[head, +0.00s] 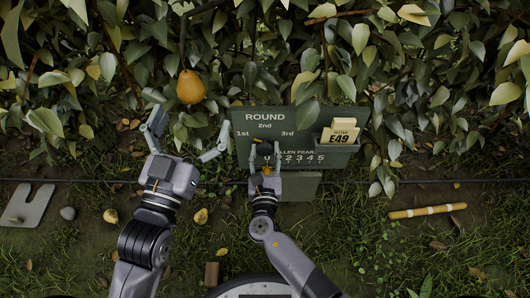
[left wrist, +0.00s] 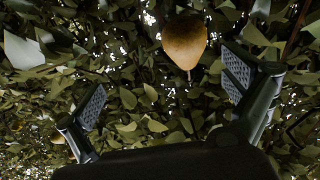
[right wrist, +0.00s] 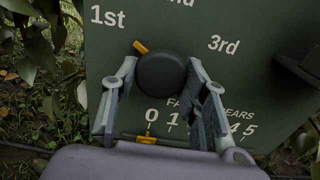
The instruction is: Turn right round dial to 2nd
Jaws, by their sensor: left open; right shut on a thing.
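The round dial (head: 263,145) is a dark knob on the green board (head: 240,118), below the words ROUND, 1st, 2nd and 3rd. In the right wrist view the dial (right wrist: 162,75) shows an orange pointer (right wrist: 141,46) aimed up and left, towards the 1st label (right wrist: 108,17). My right gripper (head: 264,157) is shut on the dial, one finger on each side of it in the right wrist view (right wrist: 162,88). The 2nd label (head: 265,126) is mostly cut off in that view. My left gripper (head: 190,130) is open and empty, below a hanging pear (head: 190,87).
The pear (left wrist: 185,42) also shows in the left wrist view. A FALLEN PEARS scale with an orange marker (right wrist: 148,138) at 0 is below the dial. A card holder (head: 338,148) marked E49 is at the board's right. Leaves hang around the board.

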